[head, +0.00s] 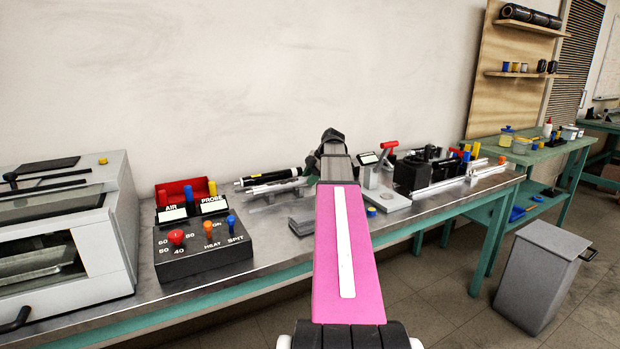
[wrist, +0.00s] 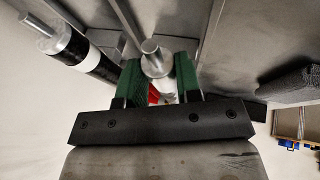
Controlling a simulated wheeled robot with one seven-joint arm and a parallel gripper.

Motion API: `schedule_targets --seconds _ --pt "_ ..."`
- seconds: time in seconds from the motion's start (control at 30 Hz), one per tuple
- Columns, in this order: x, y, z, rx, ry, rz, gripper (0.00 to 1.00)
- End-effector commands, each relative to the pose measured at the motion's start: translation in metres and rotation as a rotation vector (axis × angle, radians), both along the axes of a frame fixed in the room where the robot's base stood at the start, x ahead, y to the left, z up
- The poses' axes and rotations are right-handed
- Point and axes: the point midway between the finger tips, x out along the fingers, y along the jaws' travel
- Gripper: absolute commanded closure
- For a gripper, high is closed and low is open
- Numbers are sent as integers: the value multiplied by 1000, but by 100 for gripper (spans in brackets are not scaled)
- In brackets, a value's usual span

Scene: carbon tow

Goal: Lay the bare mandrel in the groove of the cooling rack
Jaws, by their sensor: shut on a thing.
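My gripper (wrist: 158,64) has green finger pads and is shut on the bare mandrel (wrist: 152,50), a plain silver rod whose stepped round end faces the wrist camera. In the head view my pink forearm covers most of the gripper and the mandrel. The cooling rack (head: 272,189) appears to be the pale metal stand on the bench, left of my arm. A black rod with a white band (head: 262,178) lies along its back; it also shows left of my gripper in the wrist view (wrist: 82,52). I cannot make out an empty groove clearly.
A black control box (head: 205,248) with coloured knobs and a grey oven (head: 65,235) stand to the left on the bench. Right of my arm are a clamp with a red handle (head: 388,146) and a rail fixture (head: 445,180). A grey bin (head: 537,280) stands on the floor.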

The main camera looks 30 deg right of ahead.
Motion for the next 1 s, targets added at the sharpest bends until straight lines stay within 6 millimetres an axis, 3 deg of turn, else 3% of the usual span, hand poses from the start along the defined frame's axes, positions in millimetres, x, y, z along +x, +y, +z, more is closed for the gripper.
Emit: schedule_targets --seconds 0.8,0.83,0.9,1.0 --pt "0 0 -13 0 -1 0 91" --pt "0 0 -12 0 -1 0 59" --pt "0 0 -12 0 -1 0 39" --pt "0 0 -12 0 -1 0 39"
